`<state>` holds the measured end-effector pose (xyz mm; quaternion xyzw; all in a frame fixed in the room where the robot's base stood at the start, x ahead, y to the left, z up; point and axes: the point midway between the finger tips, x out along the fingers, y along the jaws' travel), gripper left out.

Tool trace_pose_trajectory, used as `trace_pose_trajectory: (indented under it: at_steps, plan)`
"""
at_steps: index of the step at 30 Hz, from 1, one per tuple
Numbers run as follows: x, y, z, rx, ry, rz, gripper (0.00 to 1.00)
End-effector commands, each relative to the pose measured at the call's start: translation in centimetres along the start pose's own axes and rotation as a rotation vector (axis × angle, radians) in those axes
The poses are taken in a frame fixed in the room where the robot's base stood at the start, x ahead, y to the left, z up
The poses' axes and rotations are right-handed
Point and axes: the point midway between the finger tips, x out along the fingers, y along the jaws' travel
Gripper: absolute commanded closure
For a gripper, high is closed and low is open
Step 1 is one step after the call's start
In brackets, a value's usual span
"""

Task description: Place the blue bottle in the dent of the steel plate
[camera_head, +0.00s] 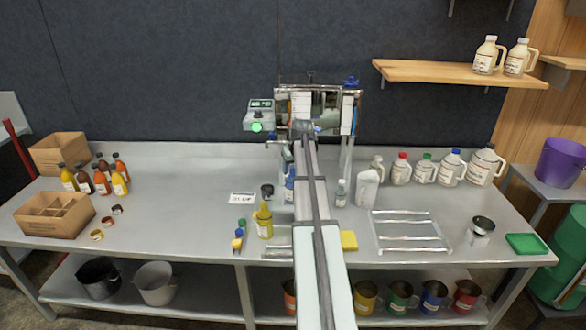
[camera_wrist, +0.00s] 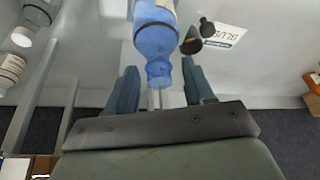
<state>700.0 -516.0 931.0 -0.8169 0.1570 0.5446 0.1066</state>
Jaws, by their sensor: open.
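The blue bottle (camera_head: 289,185) stands on the steel bench in the head view, just left of my arm, which partly hides it. In the wrist view the blue bottle (camera_wrist: 157,38) lies in line with the gap of my gripper (camera_wrist: 160,76). The two fingers are spread, with the bottle's narrow end near the tips; I cannot tell if they touch it. In the head view my arm hides the fingers. A small steel plate (camera_head: 277,250) lies at the bench's front edge, partly behind my arm; no dent in it can be made out.
A yellow bottle (camera_head: 264,222) and a white sign (camera_head: 242,198) are left of the blue bottle. A small clear bottle (camera_head: 341,193) and a white jug (camera_head: 368,188) stand right of my arm. A metal rack (camera_head: 411,249) lies farther right. The machine (camera_head: 318,104) rises behind.

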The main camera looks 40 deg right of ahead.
Motion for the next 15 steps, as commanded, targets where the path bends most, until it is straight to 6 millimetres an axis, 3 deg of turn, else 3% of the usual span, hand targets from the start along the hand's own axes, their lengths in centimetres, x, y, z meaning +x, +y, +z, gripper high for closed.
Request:
trace_pose_trajectory:
  at_steps: [5, 15]
  plan:
    - [-1.7, 0.0, 0.0, 0.000, 0.002, 0.001, 0.47]
    - [-7.7, 0.0, 0.0, 0.000, 0.002, 0.001, 0.47]
